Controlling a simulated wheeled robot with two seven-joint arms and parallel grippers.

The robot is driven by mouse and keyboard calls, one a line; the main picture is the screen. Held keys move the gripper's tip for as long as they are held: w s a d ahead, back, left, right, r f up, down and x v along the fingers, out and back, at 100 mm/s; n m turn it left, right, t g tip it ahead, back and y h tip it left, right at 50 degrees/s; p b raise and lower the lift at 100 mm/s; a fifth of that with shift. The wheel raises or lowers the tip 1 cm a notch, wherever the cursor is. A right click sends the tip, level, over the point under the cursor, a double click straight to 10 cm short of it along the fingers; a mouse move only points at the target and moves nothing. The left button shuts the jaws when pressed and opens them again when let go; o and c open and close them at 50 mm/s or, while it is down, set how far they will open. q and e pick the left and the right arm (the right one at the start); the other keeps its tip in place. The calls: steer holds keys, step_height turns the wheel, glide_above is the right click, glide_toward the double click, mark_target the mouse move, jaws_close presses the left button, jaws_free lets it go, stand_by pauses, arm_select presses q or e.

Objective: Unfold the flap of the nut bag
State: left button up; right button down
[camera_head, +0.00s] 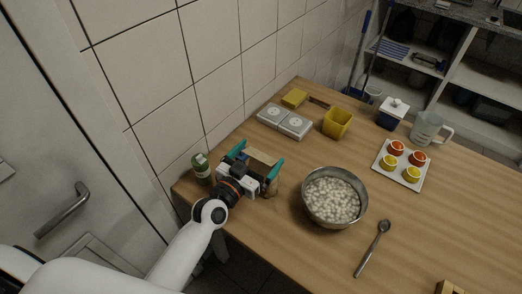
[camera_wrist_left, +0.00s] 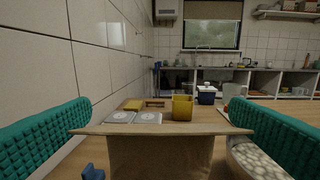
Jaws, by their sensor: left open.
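The nut bag (camera_head: 263,157) is a tan paper-like shape near the wall-side edge of the wooden table, partly hidden by my left gripper. In the left wrist view the bag (camera_wrist_left: 160,155) stands upright in front of the camera. A wide, pale tan strip (camera_wrist_left: 160,129) runs across its top, probably the flap. My left gripper (camera_head: 255,161) is open, with one teal finger on each side of the bag. In the left wrist view its fingers (camera_wrist_left: 160,140) flank the strip's ends; I cannot tell whether they touch. My right gripper is not in view.
A green jar (camera_head: 201,168) stands close left of my left gripper. A metal bowl of pale nuts or beans (camera_head: 308,211) is to its right, with a spoon (camera_head: 372,248) beyond. The tiled wall is close.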

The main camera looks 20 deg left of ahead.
arm_select(q)
steer(key=shift+w+d, duration=0.25)
steer(key=shift+w, duration=0.4)
